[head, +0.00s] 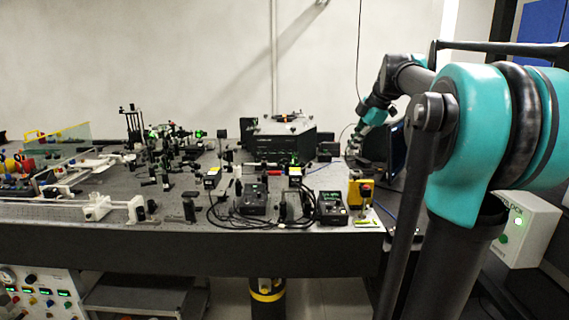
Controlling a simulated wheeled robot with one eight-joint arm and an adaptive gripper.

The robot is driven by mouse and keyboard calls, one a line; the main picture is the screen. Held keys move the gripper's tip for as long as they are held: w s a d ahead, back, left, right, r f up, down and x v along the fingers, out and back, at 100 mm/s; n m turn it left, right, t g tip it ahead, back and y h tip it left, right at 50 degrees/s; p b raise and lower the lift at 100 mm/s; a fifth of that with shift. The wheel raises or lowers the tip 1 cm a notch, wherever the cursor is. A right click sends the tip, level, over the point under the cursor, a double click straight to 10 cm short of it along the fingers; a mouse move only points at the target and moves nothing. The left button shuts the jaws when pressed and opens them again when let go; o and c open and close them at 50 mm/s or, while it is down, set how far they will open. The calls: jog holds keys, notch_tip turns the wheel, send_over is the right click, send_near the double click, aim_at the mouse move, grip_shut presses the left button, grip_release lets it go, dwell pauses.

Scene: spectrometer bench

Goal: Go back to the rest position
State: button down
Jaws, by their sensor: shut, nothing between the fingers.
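My arm, teal and dark grey, rises at the right of the head view and reaches over the back right of the optical bench (100,185). Its end points down and left, with my gripper (356,140) small and dark beyond the teal wrist. The gripper is shut and holds nothing. It is right of the large dark spectrometer box (285,141) and appears apart from it. The fingertips are hard to make out against the dark equipment behind them.
Optic mounts and posts crowd the bench's middle. Black control boxes (332,207) with cables and a yellow block with a red button (361,189) stand near the front right. A clear panel (62,139) stands back left. A light wall box (524,230) is far right.

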jog(key=s+f+m+h, duration=0.1)
jog(key=s+f+m, duration=0.5)
jog(key=f, duration=0.6)
jog(key=s+a+f+m+h, duration=0.1)
jog(key=s+f+m, duration=0.6)
jog(key=s+f, duration=0.4)
jog(key=s+a+f+m+h, duration=0.1)
jog(key=s+f+m, duration=0.6)
jog(key=f, duration=0.7)
jog(key=shift+s+h, duration=0.4)
jog(key=shift+s, duration=0.65)
